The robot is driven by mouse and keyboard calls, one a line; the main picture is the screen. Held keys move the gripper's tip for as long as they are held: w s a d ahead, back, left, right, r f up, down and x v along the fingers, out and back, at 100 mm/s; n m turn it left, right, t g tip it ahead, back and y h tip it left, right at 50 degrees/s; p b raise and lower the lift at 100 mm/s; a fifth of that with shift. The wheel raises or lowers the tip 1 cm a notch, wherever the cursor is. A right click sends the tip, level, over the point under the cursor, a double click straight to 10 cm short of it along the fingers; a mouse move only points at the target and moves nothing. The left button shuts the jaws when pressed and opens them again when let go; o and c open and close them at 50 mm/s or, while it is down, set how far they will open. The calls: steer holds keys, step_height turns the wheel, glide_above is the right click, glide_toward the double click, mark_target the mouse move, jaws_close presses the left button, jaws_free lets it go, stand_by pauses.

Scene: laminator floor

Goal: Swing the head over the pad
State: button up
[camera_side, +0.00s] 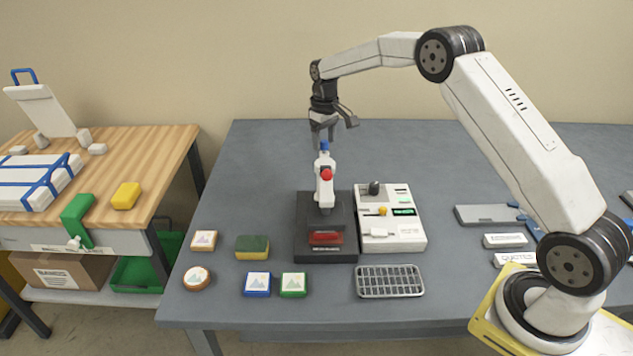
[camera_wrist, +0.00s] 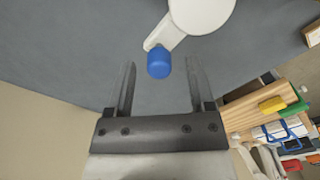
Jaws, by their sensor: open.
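The press (camera_side: 326,252) has a black base on the grey table. Its white head (camera_side: 324,180) stands on a post toward the back of the base, with a red knob (camera_side: 326,174) on the near side and a blue-tipped handle (camera_side: 324,147) toward the back. A red pad (camera_side: 326,238) shows at the front of the base. My gripper (camera_side: 323,137) is open at the blue tip. In the wrist view the blue tip (camera_wrist: 158,62) appears between the two finger ends; contact cannot be told. The white head (camera_wrist: 203,14) is beyond it, partly out of frame.
A white control box (camera_side: 390,218) stands right beside the base, with a metal rack (camera_side: 389,281) in front. A sponge (camera_side: 252,247) and several picture tiles (camera_side: 257,284) lie to the left. The table behind the press is clear. A wooden bench (camera_side: 150,150) is further left.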

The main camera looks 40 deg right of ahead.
steer(key=shift+r, duration=3.9)
steer(key=shift+s+a, duration=0.35)
steer(key=shift+s, duration=0.05)
steer(key=s+a+f+t, duration=0.1)
steer(key=s+a, duration=0.3)
steer(key=s, duration=0.5)
steer(key=s+a+f, duration=0.4)
steer(key=s, duration=0.6)
steer(key=s+a+f+t, duration=0.1)
steer(key=s+a, duration=0.3)
steer(key=s, duration=0.5)
steer(key=shift+s+a+f+t, duration=0.3)
steer(key=shift+s+a+f, duration=0.1)
steer(key=shift+f, duration=0.4)
